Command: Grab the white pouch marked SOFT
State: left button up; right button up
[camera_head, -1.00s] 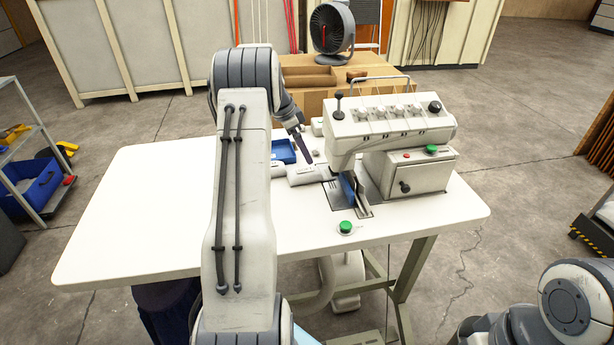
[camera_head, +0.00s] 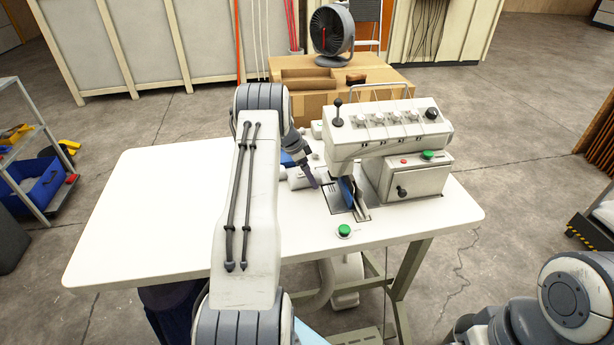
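A white pouch-like item (camera_head: 297,178) lies on the white table (camera_head: 135,215), just left of the sewing machine. My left arm covers part of it, and no SOFT lettering can be read. My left gripper (camera_head: 314,184) is over the pouch's right end, beside the machine's plate. It is small and seen from the side, so I cannot tell whether its fingers are open or whether it touches the pouch. Only grey and white links of my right arm show at the lower right; the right gripper is out of view.
The sewing machine (camera_head: 388,126) stands close to the right of my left gripper. A blue tray (camera_head: 287,159) is partly hidden behind my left arm. A green button (camera_head: 344,231) sits near the front edge. The table's left half is clear. A cardboard box (camera_head: 365,80) stands behind.

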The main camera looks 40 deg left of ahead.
pick_arm(q)
jog(key=c, duration=1.5)
jog(key=shift+o, duration=0.2)
jog(key=shift+r, duration=0.1)
